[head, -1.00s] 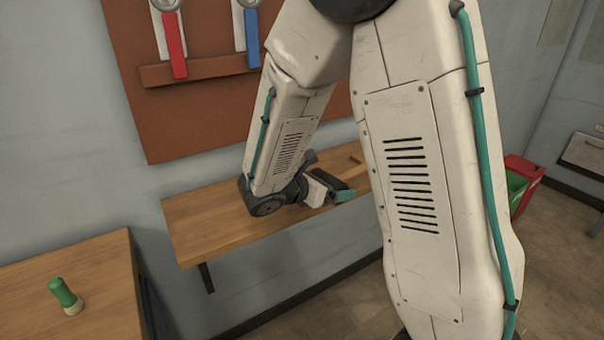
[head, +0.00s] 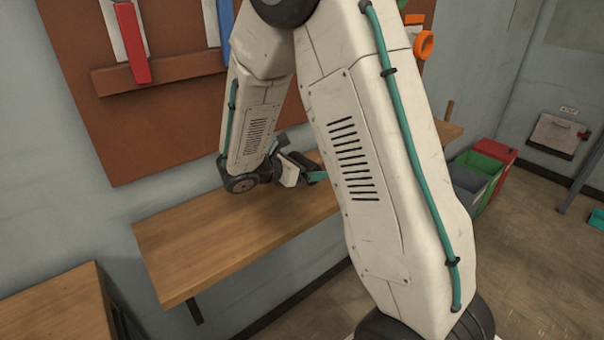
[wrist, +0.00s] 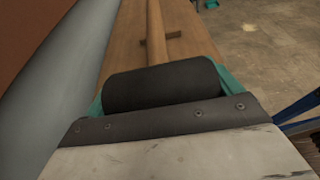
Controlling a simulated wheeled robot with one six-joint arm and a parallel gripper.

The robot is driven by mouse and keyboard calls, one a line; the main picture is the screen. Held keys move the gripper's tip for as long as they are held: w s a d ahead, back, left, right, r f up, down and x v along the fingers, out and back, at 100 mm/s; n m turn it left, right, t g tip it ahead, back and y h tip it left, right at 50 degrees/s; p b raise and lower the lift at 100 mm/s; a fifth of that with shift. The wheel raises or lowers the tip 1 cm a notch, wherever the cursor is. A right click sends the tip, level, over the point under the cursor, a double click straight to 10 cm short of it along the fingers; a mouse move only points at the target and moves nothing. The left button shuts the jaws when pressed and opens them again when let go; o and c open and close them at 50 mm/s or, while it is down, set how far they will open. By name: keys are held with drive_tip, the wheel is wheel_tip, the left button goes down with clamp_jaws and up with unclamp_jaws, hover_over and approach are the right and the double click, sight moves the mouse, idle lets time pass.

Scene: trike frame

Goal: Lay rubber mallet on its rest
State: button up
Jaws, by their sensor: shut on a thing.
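The rubber mallet shows in the wrist view, with its dark cylindrical head (wrist: 162,84) between my teal fingertips and its wooden handle (wrist: 155,22) pointing away along the wall shelf. My gripper (wrist: 160,90) is shut on the head. A small dark wooden piece (wrist: 174,36), perhaps part of the rest, shows at the handle; I cannot tell whether they touch. In the head view my gripper (head: 312,176) is low over the shelf (head: 215,235), and my arm hides most of the mallet.
A brown tool board (head: 150,130) with red and blue handled tools hangs above the shelf. A short wooden post (head: 449,110) stands at the shelf's right end. Grey, green and red bins (head: 490,150) stand beyond. Another wooden bench (head: 60,305) is at lower left.

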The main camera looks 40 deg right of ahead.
sight(306, 186)
drive_tip(key=shift+f, duration=1.7)
drive_tip(key=shift+f, duration=0.2)
